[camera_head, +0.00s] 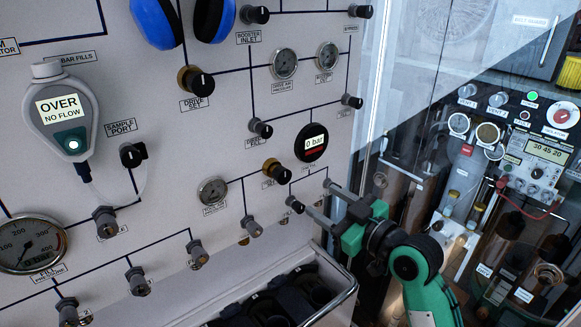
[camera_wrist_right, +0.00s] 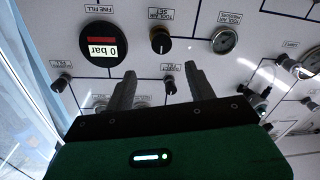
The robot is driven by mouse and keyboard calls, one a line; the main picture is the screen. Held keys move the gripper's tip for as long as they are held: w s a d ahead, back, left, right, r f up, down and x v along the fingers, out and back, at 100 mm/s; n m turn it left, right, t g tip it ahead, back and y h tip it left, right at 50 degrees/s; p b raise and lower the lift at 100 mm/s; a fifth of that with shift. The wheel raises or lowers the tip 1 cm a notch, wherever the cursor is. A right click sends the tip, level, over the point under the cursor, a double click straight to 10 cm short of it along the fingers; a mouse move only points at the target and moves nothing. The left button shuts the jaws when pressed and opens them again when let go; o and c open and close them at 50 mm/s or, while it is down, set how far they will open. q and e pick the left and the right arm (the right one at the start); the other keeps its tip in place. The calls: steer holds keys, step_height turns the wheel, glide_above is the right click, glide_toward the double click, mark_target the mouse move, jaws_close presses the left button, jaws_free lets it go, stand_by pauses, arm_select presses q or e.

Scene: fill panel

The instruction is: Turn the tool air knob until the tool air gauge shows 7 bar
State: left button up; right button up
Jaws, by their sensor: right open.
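The tool air knob (camera_head: 271,168) is a black knob on a brass collar, low on the panel. In the right wrist view the tool air knob (camera_wrist_right: 160,40) appears upside down, beyond the fingertips and between their lines. The tool air gauge (camera_head: 213,190) is a small round dial left of the knob; the gauge also shows in the right wrist view (camera_wrist_right: 224,40). Its reading is too small to tell. My right gripper (camera_head: 317,196) is open and empty, to the lower right of the knob and apart from it. My left gripper is not in view.
A small black valve knob (camera_head: 295,204) sits close to the right fingertips. The round digital display (camera_head: 312,142) reading 0 bar is above. A metal rail (camera_head: 340,295) and dark holder lie below. Glass stands to the right.

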mark_target(286, 178)
steer(key=p+x, duration=0.3)
steer(key=x, duration=0.9)
steer(key=shift+w+a+r, duration=0.1)
steer(key=shift+w+a, duration=0.05)
steer(key=shift+a, duration=0.1)
steer(key=shift+w+a+p, duration=0.35)
steer(key=shift+w, duration=0.05)
steer(key=c, duration=0.9)
steer(key=shift+m+p, duration=0.6)
steer(key=shift+m, duration=1.5)
steer(key=shift+c, duration=0.2)
steer(key=o, duration=0.9)
steer(key=shift+o, duration=0.2)
